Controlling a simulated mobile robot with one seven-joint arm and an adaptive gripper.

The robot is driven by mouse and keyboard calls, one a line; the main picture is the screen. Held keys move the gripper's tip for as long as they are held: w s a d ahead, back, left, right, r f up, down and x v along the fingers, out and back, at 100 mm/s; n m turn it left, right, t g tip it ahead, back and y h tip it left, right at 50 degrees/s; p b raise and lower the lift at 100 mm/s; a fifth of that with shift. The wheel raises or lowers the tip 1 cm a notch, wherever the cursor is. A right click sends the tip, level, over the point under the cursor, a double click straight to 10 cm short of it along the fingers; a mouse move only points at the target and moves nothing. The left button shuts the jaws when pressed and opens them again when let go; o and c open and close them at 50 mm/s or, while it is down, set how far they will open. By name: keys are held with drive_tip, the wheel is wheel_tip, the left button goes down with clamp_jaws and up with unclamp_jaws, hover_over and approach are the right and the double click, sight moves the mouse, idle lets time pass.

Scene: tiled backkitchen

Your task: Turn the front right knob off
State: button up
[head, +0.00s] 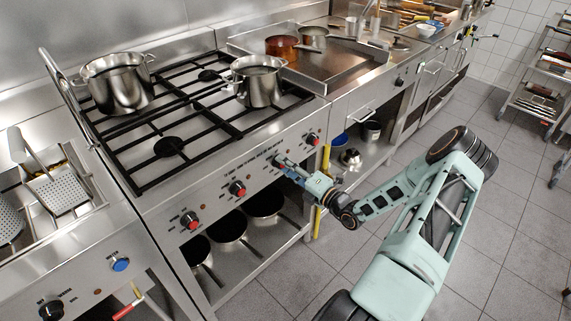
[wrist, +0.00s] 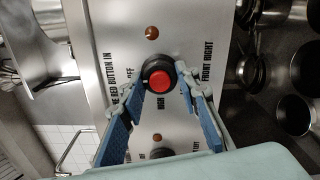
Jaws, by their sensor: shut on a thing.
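The front right knob (wrist: 158,76) is black with a red centre and sits on the steel stove front, beside the printed words FRONT RIGHT. My gripper (wrist: 159,86) has its blue-padded fingers on both sides of this knob, closed on its rim. Which way the knob points is not clear. In the head view my gripper (head: 281,162) reaches the stove's front panel and mostly hides the knob it holds. The stove (head: 150,197) has other red-centred knobs at the left (head: 190,220), middle (head: 237,188) and right (head: 312,139).
Two steel pots, one at the back left (head: 118,85) and one at the right (head: 258,85), stand on the burners. Pans (head: 228,225) lie on the shelf below the panel. A yellow upright bar (head: 326,160) is close to my wrist. The tiled floor at right is open.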

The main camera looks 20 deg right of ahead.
drive_tip(key=shift+f+m, duration=0.1)
drive_tip(key=shift+m, duration=0.2)
idle(0.4)
drive_tip(key=o, duration=1.2)
drive_tip(key=shift+c, duration=0.2)
drive_tip(key=v, duration=1.2)
